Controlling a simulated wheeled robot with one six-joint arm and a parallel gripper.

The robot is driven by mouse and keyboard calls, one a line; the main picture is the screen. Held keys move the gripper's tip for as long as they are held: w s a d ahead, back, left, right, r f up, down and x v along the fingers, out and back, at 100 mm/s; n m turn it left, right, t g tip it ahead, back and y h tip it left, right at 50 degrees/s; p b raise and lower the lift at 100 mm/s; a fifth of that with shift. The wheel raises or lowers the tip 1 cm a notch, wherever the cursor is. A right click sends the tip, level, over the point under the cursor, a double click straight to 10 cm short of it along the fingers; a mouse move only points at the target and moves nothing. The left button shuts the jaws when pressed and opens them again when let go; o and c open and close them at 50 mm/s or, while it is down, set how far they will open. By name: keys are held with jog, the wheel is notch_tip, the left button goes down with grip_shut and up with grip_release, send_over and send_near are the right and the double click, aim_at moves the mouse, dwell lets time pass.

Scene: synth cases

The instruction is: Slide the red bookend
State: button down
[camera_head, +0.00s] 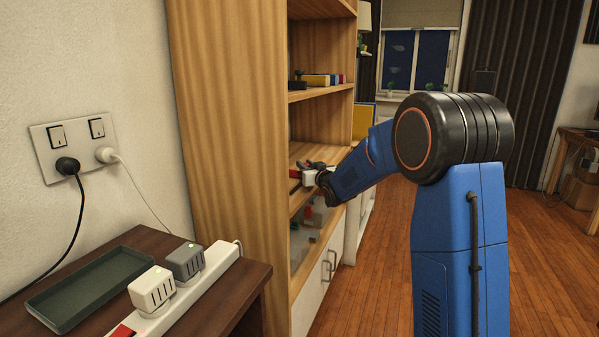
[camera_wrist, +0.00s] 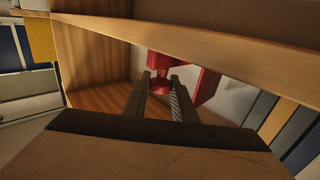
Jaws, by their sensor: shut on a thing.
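The red bookend (camera_wrist: 207,84) shows in the wrist view as an upright red plate with a round knob on its near side. My gripper (camera_wrist: 161,84) reaches into the shelf bay with a finger on each side of the knob and is shut on it. The bookend's lower edge and far side are hidden. In the head view my gripper (camera_head: 311,173) is at the middle shelf of the wooden bookcase. A small bit of red shows beside it there, but the bookend is mostly hidden.
Several upright books (camera_wrist: 278,118) stand at the right in the wrist view. A shelf board (camera_wrist: 225,42) crosses close above my fingers. The bookcase side panel (camera_head: 225,150) rises left of my arm. A side table (camera_head: 255,275) with a power strip stands nearer. Floor at right is clear.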

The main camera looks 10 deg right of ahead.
jog(key=w+d, duration=0.2)
jog(key=w, duration=0.1)
jog(key=w+d, duration=0.4)
jog(key=w, duration=0.1)
jog(key=shift+w+d, duration=0.2)
jog(key=shift+w, duration=0.15)
jog(key=c, duration=1.5)
grip_release()
jog(key=s+d, duration=0.1)
jog(key=s, duration=1)
jog(key=s+d, duration=0.1)
jog(key=s, duration=0.5)
jog(key=shift+s+d, duration=0.1)
jog(key=shift+d, duration=0.25)
jog(key=shift+s, duration=0.1)
